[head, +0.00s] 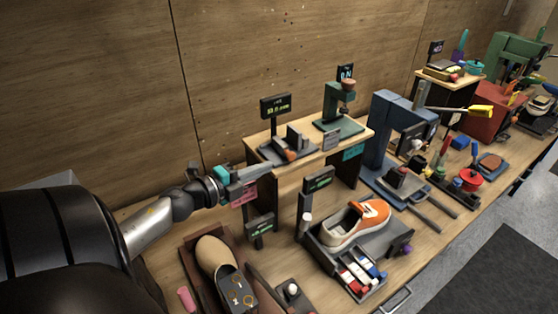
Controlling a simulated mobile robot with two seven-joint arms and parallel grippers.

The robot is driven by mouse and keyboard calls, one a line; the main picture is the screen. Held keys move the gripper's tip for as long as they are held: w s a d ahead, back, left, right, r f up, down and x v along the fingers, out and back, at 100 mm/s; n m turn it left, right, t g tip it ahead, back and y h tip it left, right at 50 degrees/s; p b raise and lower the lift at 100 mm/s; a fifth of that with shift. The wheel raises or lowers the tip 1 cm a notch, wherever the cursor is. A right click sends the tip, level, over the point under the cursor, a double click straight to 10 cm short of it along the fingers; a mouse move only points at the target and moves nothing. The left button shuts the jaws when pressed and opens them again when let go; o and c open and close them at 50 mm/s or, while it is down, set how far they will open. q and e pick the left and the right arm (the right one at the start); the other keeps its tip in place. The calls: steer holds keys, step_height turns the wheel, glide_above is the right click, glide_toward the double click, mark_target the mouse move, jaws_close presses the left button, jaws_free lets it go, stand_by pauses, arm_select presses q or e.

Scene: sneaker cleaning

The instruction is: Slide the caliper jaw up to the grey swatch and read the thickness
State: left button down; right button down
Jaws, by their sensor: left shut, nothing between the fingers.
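A device with grey upright blocks on a dark base, which looks like the caliper (273,152), sits on the left part of a raised wooden stand. A small brownish-orange piece is at its front. A dark display (276,106) with green digits stands behind it; the digits are too small to read surely. I cannot tell the grey swatch apart from the grey blocks. My left gripper (262,173) is shut and empty, pointing right, in front of and below the caliper at the stand's left end. My right gripper is not in view.
The raised stand (349,137) also bears a green press (341,121). An orange and white sneaker (357,222) sits on a grey fixture. A tan shoe sole (217,259) lies in a brown tray below my arm. Blue, red and green stations crowd the right.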

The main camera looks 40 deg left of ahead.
mark_target(288, 158)
arm_select(q)
steer(key=x, duration=0.4)
steer(key=shift+w, duration=0.2)
steer(key=shift+w+f, duration=0.15)
steer(key=shift+w, duration=0.55)
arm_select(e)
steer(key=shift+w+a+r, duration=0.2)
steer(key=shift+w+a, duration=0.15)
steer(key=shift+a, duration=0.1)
